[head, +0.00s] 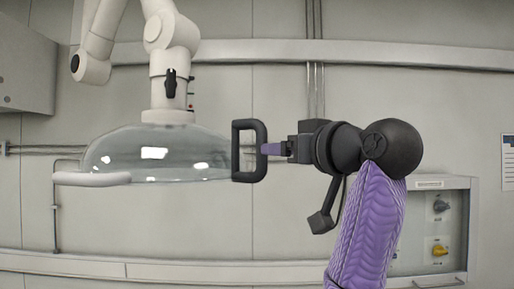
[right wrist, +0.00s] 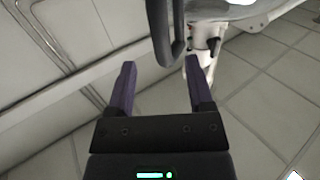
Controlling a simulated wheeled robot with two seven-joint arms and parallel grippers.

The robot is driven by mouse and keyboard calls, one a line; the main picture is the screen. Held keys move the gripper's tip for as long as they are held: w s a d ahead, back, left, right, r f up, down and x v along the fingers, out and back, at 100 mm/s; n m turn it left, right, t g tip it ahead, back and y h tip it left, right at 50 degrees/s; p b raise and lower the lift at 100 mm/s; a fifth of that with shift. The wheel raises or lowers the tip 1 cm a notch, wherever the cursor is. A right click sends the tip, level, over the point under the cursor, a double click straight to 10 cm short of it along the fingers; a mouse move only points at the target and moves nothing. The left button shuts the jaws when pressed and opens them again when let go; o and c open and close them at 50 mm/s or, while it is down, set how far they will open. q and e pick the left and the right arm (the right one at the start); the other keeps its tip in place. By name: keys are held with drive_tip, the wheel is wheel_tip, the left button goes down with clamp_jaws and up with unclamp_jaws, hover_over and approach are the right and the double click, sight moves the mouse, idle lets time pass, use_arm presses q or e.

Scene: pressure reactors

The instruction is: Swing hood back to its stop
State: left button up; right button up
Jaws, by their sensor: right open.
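The hood (head: 155,155) is a clear dome with a pale rim, hanging from a white jointed arm (head: 170,60) in the head view. A black loop handle (head: 236,155) stands upright on its right side. My right gripper (head: 268,149) comes from the right, its purple fingers level with the handle and at its near edge. In the right wrist view the right gripper (right wrist: 161,66) is open, and the handle (right wrist: 162,35) shows between and just past its fingertips. I cannot tell whether they touch it. The hood (right wrist: 205,8) shows at the top there. My left gripper is not in view.
A grey wall cabinet (head: 25,65) is at the upper left. A control panel (head: 440,230) with a yellow knob is on the right, behind my right arm. Rails and pipes run along the wall. The space below the hood looks clear.

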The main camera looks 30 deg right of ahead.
sight(259, 148)
drive_tip(key=w+p, duration=0.1)
drive_tip(key=w, duration=0.3)
drive_tip(key=w+p, duration=0.2)
drive_tip(key=w, duration=0.1)
drive_tip(key=shift+w+a+r, duration=0.1)
drive_tip(key=shift+w+a, duration=0.1)
drive_tip(key=shift+w, duration=0.15)
drive_tip(key=shift+w+f, duration=0.2)
drive_tip(key=shift+w, duration=0.3)
clamp_jaws()
idle(0.4)
